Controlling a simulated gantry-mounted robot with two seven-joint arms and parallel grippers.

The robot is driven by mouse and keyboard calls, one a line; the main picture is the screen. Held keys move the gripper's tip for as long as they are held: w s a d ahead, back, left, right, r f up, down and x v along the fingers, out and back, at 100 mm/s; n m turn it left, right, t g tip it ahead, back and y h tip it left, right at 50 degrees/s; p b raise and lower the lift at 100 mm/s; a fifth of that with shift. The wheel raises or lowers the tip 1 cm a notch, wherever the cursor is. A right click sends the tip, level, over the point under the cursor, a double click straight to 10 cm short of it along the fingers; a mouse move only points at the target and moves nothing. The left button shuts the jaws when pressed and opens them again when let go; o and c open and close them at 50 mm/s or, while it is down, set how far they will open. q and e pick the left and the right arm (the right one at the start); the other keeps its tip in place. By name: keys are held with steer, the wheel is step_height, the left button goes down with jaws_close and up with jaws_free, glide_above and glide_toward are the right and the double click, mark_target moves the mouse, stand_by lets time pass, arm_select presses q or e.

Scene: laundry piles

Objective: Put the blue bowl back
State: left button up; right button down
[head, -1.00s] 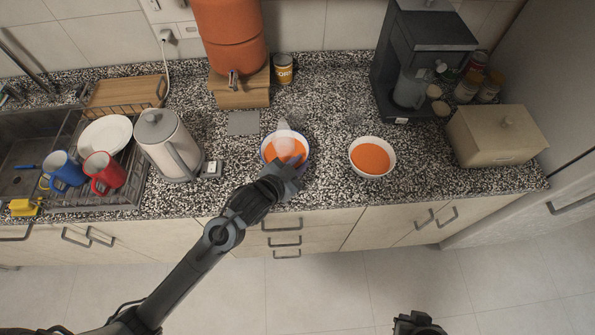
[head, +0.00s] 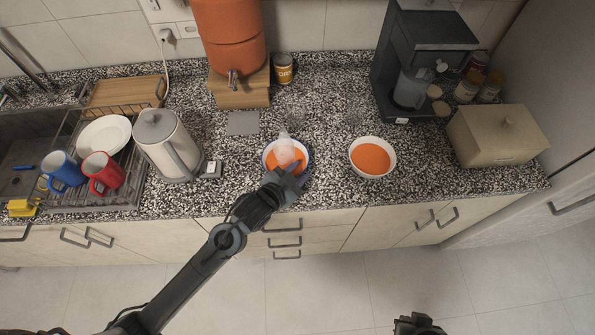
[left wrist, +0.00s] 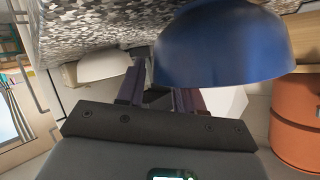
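The blue bowl (head: 306,165) stands on the counter with orange contents; a pale translucent wisp like steam hangs over it. In the left wrist view its smooth blue outer wall (left wrist: 220,45) fills the upper right. My left gripper (head: 285,182) is at the bowl's near side. Its two fingers (left wrist: 158,92) are visibly apart, and the bowl's wall overlaps the right-hand finger; I cannot tell whether they touch it. A white bowl (head: 388,168) with orange contents stands to the right. My right gripper (head: 418,326) only partly shows at the bottom edge.
A white kettle (head: 165,145) and a dish rack with a plate (head: 104,134), a blue mug (head: 63,171) and a red mug (head: 103,173) stand left. Behind are an orange dispenser (head: 228,40) and a coffee machine (head: 425,45). A beige box (head: 498,135) is at right.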

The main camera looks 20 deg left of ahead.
arm_select(q)
steer(key=shift+o, duration=0.5)
steer(key=shift+r, duration=0.15)
steer(key=v, duration=1.2)
steer(key=s+a+f+n+g+y, duration=0.1)
steer(key=s+a+f+n+g, duration=0.1)
steer(key=s, duration=0.5)
steer(key=s+a+f+n+g+y, duration=0.2)
steer(key=s+f+n+g, duration=0.1)
steer(key=s+f+g, duration=0.2)
steer(key=s+g+p, duration=0.1)
steer(key=s+g, duration=0.1)
steer(key=s, duration=0.1)
steer(key=shift+f, duration=0.3)
steer(key=shift+s+a, duration=0.1)
